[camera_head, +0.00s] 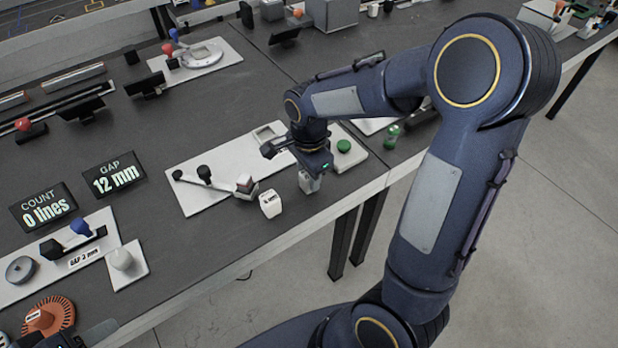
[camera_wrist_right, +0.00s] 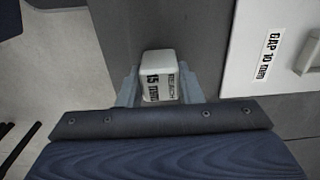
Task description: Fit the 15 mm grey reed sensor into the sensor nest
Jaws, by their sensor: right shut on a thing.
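The grey reed sensor (camera_wrist_right: 158,78), a small block with a "15 mm" label, sits between the jaws of my right gripper (camera_wrist_right: 158,88) in the right wrist view. In the head view the right gripper (camera_head: 311,176) points down near the table's front edge, with the sensor (camera_head: 309,183) showing below it. A white fixture board (camera_head: 205,201) lies to its left, with a black lever and a small holder (camera_head: 246,187) that may be the sensor nest. A dark part at the lower left edge may be my left gripper; its jaws cannot be made out.
A white labelled block (camera_head: 270,204) stands on the table between the holder and the right gripper. A green button (camera_head: 344,146) and a green can-like item (camera_head: 392,131) are to the right. Signs read "GAP 12 mm" (camera_head: 113,176) and "COUNT" (camera_head: 45,206). Bare dark tabletop (camera_head: 190,255) lies in front.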

